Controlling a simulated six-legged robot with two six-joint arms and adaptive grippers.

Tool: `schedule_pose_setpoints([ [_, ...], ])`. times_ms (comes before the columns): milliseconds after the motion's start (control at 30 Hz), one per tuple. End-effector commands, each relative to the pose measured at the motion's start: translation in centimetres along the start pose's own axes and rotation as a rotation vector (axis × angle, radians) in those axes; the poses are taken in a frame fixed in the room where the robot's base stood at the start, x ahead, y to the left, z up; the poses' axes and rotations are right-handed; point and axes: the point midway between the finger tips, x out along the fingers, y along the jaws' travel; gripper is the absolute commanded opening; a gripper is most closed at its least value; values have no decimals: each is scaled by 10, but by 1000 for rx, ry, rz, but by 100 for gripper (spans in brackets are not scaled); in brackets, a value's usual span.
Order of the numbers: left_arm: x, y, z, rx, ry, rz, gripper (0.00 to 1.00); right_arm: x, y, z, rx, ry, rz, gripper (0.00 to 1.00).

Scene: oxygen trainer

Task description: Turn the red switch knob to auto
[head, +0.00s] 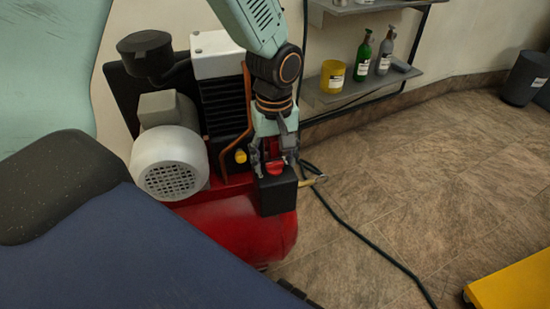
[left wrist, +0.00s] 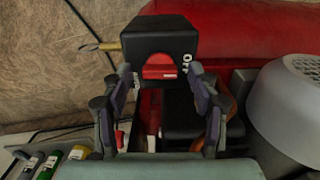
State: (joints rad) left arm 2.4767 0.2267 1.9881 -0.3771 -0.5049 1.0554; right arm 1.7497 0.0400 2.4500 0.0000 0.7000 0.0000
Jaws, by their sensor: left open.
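The red switch knob (head: 275,168) is on top of a black switch box (head: 278,194) on the red compressor tank (head: 235,225). In the left wrist view the knob (left wrist: 160,66) shows as a red bar lying across the picture on the black box (left wrist: 155,35). White "OFF" lettering is right of the knob; another label at lower left is partly hidden by a finger. My left gripper (head: 278,166) is above the box, pointing down. Its open fingers, seen in the left wrist view (left wrist: 160,74), stand on either side of the knob with visible gaps.
The compressor's white motor cover (head: 170,163) and a yellow knob (head: 240,156) are left of my gripper. A dark hose (head: 365,235) runs over the floor. A wall shelf (head: 365,90) holds a yellow can (head: 333,76) and bottles. The floor at right is mostly clear.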

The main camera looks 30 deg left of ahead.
Motion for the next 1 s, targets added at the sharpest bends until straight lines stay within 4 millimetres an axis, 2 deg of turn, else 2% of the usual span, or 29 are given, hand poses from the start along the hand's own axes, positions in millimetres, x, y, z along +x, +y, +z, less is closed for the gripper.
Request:
schedule_pose_setpoints([
  [100,0,1,0,0,0,0,60,0,0,0,0,0,0,46],
  [733,-1,1,0,0,0,0,7,0,0,0,0,0,0,46],
  [1000,-2,1,0,22,-1,-1,6,-6,0,0,0,0,0,46],
])
